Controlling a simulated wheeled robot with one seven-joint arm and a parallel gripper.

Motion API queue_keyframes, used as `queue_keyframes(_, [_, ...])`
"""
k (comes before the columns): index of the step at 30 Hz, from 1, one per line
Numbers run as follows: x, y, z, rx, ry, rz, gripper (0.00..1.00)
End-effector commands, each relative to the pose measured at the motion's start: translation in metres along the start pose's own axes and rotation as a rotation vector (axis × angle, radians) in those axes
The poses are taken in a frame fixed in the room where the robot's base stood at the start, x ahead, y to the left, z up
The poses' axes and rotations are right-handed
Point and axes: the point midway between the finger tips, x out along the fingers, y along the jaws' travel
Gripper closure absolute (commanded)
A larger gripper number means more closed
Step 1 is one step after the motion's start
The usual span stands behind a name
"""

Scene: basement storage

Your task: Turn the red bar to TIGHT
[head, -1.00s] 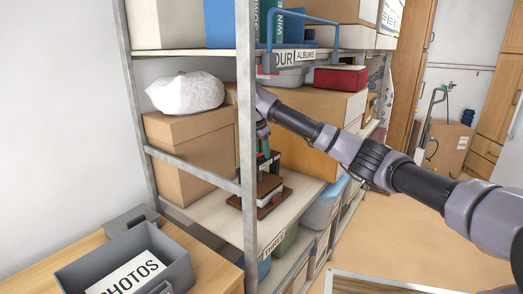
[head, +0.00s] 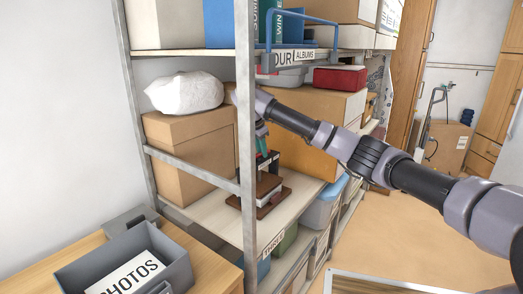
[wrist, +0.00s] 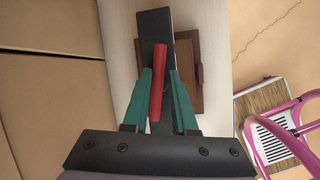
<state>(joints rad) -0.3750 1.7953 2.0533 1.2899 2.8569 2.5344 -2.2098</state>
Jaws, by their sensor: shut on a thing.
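The red bar (wrist: 158,85) is between my gripper's green fingers in the wrist view. It lies slightly slanted over a black beam (wrist: 153,30) of a press. My gripper (wrist: 159,75) is shut on the bar. In the head view my gripper (head: 264,152) reaches down behind the shelf post to the press, which has a brown base (head: 272,206) and stands on the middle shelf. The bar is mostly hidden there, and no TIGHT mark is readable.
A metal post (head: 246,150) stands in front of my gripper. Cardboard boxes (head: 190,150) sit left of the press, and a larger box (head: 305,155) is behind it. A grey PHOTOS bin (head: 125,268) is on the wooden bench. A pink-framed chair (wrist: 275,130) shows below right.

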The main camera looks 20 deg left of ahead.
Motion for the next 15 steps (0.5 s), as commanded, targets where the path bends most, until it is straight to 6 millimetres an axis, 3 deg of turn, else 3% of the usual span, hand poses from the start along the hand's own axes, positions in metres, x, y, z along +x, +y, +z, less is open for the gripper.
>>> queue_keyframes(15, [-0.0038,0.002,-0.0034,0.413,-0.091,-0.167,1.0])
